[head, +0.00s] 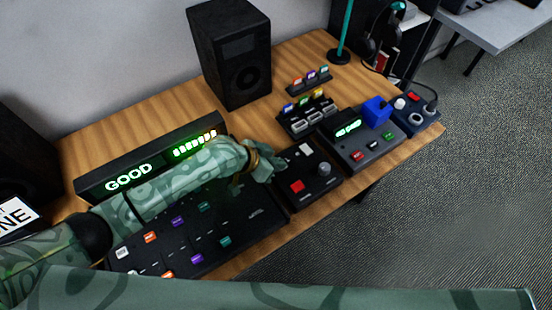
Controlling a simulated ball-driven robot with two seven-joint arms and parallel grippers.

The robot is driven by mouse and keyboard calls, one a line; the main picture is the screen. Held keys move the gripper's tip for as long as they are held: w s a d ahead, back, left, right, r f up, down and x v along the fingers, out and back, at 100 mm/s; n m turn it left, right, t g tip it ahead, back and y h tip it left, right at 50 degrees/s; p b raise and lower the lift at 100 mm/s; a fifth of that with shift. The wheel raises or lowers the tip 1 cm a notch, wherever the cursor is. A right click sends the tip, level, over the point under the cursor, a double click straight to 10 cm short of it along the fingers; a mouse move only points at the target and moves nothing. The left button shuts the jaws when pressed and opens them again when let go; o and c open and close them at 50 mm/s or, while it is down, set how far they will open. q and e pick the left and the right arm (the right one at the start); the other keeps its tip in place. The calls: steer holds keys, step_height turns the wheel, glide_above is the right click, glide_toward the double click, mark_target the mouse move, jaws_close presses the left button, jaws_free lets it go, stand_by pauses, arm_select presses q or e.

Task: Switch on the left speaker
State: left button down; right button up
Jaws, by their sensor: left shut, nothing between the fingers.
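A black speaker (18,150) stands at the left edge of the head view, cut off by the frame. Another black speaker (232,58) stands upright at the back middle of the desk. No switch can be made out on either one. My left gripper (278,172) is shut and empty. It is over the desk beside a black box with a red button (297,187), well to the right of the left speaker. My left arm covers part of the desk between them. My right gripper is not in view.
A display bar (129,182) reading GOOD with lit green bars and a mixer panel (262,212) with coloured buttons lie around my left arm. Small control boxes (372,153) fill the right. A headphone stand (345,35) is behind. Bare wood (150,110) lies left of the middle speaker.

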arm_select(q)
steer(key=shift+s+f, duration=0.1)
steer(key=shift+f, duration=0.2)
stand_by(0.4)
